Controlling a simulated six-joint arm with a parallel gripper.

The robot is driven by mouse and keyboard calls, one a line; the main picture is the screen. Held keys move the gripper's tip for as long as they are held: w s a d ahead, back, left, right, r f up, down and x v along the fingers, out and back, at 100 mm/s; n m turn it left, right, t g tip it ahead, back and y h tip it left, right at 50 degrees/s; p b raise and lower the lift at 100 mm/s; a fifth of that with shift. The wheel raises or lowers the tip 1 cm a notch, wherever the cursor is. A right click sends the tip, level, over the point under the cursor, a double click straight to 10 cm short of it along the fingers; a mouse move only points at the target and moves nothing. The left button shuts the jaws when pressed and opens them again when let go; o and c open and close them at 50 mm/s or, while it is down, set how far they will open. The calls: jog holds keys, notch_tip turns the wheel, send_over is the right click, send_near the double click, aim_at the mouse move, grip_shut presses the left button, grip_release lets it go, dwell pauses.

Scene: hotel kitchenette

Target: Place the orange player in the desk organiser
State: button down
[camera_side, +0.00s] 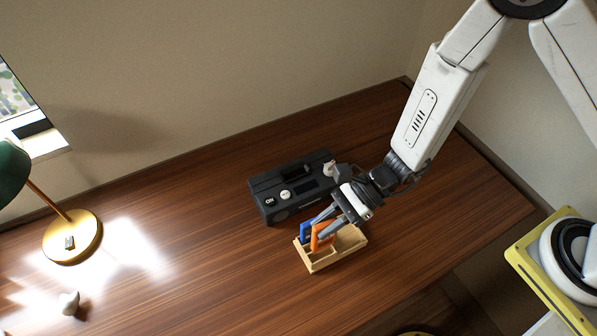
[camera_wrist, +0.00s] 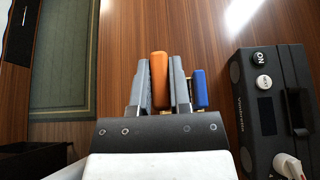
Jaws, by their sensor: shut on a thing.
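My gripper (camera_side: 322,228) is shut on the orange player (camera_side: 316,240), pointing down over the desk organiser. In the wrist view the orange player (camera_wrist: 159,80) stands between the two fingers (camera_wrist: 160,88). The desk organiser (camera_side: 325,265) is a light wooden box with compartments on the desk. The orange player's lower end is at the organiser's left part; I cannot tell whether it touches the floor of a compartment. A blue player (camera_side: 305,232) stands at the organiser's left end, close beside the orange one; it also shows in the wrist view (camera_wrist: 200,88).
A black device with knobs (camera_side: 290,188) stands just behind the organiser; it also shows in the wrist view (camera_wrist: 270,105). A brass-based lamp (camera_side: 72,238) and a small pale object (camera_side: 69,302) are at the left. The desk (camera_side: 190,270) between is clear.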

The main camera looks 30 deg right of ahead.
jog(key=shift+f, duration=1.45)
jog(key=shift+f, duration=1.8)
jog(key=shift+f, duration=0.1)
jog(key=c, duration=0.6)
grip_release()
jog(key=shift+v, duration=6.05)
